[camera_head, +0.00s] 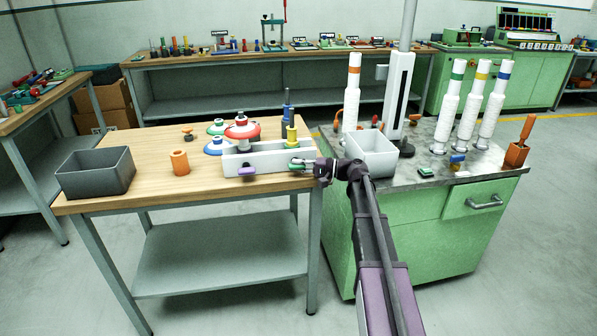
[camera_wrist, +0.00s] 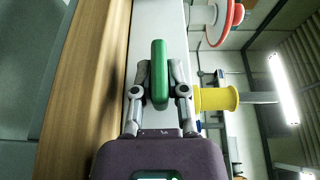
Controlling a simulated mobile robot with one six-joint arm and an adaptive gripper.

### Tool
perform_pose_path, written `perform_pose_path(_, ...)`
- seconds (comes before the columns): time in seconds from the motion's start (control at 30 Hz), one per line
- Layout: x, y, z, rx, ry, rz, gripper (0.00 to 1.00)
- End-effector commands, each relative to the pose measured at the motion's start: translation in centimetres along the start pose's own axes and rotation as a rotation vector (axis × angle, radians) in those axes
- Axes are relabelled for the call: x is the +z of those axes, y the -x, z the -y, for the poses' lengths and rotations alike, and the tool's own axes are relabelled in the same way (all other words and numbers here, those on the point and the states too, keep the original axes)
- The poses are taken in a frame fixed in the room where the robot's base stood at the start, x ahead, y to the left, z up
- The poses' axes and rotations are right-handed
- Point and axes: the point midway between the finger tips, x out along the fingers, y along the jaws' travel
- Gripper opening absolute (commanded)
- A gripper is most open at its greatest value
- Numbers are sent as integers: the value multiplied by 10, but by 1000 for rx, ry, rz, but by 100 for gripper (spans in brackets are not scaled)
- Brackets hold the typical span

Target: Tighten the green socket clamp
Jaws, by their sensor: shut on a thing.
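The green socket clamp (camera_wrist: 159,72) is an upright green bar in the wrist view, between the two fingers of my gripper (camera_wrist: 158,92). My gripper is shut on it. In the head view the green clamp (camera_head: 296,166) shows small at the right end of the white block's front face, with my gripper (camera_head: 303,164) reaching it from the right. The white block (camera_head: 262,163) lies on the wooden bench. A purple clamp (camera_head: 247,170) sits on the left part of its front. A yellow spool-shaped piece (camera_head: 291,136) stands at the block's right end.
Red, green and blue discs (camera_head: 241,130) stand behind the block. An orange cylinder (camera_head: 180,162) and a dark grey bin (camera_head: 95,173) are to the left on the wooden bench (camera_head: 150,150). A white bin (camera_head: 371,154) stands on the green cabinet, close to my arm.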

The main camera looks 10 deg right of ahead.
Motion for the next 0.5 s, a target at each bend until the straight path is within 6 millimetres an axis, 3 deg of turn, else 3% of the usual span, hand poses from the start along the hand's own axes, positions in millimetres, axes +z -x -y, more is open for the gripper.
perform_pose_path(0.03,-7,0,0,-14,-5,-14,0)
perform_pose_path(0.47,-7,-1,3,-27,-10,-13,0)
perform_pose_path(0.5,-7,-1,3,-27,-10,-13,21)
